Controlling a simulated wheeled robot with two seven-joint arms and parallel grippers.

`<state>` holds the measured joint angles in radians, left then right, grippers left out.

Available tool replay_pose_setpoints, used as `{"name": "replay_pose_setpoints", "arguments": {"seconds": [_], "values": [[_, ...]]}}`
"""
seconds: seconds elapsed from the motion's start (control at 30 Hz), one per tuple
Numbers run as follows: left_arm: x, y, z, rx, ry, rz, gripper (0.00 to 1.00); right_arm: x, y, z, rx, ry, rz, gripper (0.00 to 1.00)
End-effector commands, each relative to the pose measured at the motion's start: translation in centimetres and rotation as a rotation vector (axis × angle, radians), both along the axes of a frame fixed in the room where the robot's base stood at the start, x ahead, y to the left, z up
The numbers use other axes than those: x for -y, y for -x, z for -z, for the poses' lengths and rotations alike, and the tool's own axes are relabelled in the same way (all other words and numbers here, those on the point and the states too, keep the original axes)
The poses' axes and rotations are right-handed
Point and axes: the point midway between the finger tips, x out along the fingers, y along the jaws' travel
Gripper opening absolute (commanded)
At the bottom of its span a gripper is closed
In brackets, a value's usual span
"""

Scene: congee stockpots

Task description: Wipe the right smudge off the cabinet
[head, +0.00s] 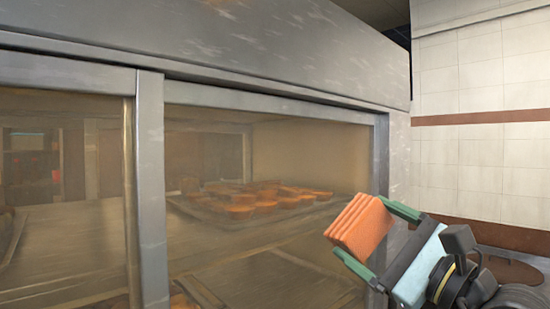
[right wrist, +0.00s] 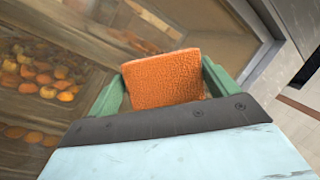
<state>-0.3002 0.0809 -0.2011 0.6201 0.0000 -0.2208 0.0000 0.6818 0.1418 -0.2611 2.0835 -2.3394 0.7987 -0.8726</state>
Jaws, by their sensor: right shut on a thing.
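The cabinet (head: 250,45) is a grey metal case with brownish glass panes, filling most of the head view. My right gripper (head: 360,227) is shut on an orange sponge (head: 357,233), in front of the lower right part of the right pane (head: 310,150). The sponge (right wrist: 165,80) also shows between the green fingers in the right wrist view, its broad face towards the camera. I cannot tell whether it touches the glass. I cannot make out a distinct smudge; the sponge and gripper hide part of the pane. My left gripper is out of view.
Behind the glass, a tray (head: 232,220) holds several orange-brown baked pieces. A metal post (head: 151,190) divides the panes, and the cabinet's right frame (head: 398,150) stands close to my gripper. A tiled wall (head: 480,80) is farther right.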

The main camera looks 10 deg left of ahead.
Motion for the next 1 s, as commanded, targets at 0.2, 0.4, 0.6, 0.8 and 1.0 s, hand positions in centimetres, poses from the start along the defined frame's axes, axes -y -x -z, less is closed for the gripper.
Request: {"name": "replay_pose_setpoints", "arguments": {"seconds": [0.2,0.4,0.6,0.8,1.0], "values": [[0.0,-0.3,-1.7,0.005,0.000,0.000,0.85,-3.6,2.8,-10.6,0.011,0.003,-0.186,0.68],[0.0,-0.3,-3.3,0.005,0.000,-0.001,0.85,-7.2,8.0,-20.4,0.012,0.001,-0.334,0.68],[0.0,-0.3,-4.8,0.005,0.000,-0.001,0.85,-9.9,14.4,-28.3,0.013,0.001,-0.391,0.68],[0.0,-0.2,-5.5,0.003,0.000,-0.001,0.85,-11.0,18.4,-32.0,0.005,-0.001,-0.376,0.68],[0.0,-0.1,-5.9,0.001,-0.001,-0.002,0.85,-11.5,19.0,-32.7,-0.001,-0.005,-0.367,0.68]]}}
